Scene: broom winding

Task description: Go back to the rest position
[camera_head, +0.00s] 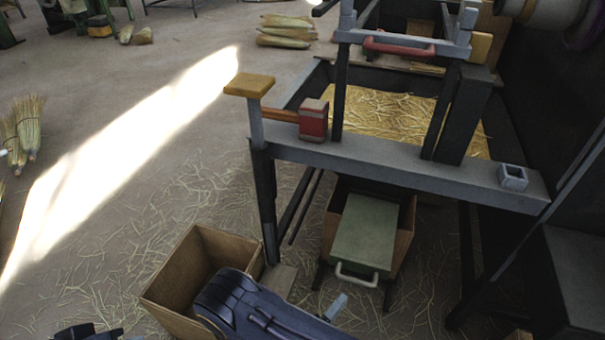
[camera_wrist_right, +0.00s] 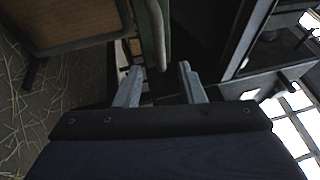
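My right arm comes in from the bottom of the head view, and a pale finger of the right gripper (camera_head: 335,306) shows beside the front of a green case (camera_head: 362,232). In the right wrist view the gripper (camera_wrist_right: 160,84) has its two fingers apart with nothing held between them. The green case's edge (camera_wrist_right: 163,45) shows beyond the fingertips. My left gripper is not in view; only a small dark part, seemingly of my left arm, shows at the bottom left edge of the head view.
A workbench (camera_head: 400,165) with a red-headed mallet (camera_head: 312,120) and a straw-filled tray (camera_head: 385,118) stands above and behind the right gripper. An open cardboard box (camera_head: 165,318) is close to the right arm's left. Straw litters the floor; the floor at left is mostly open.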

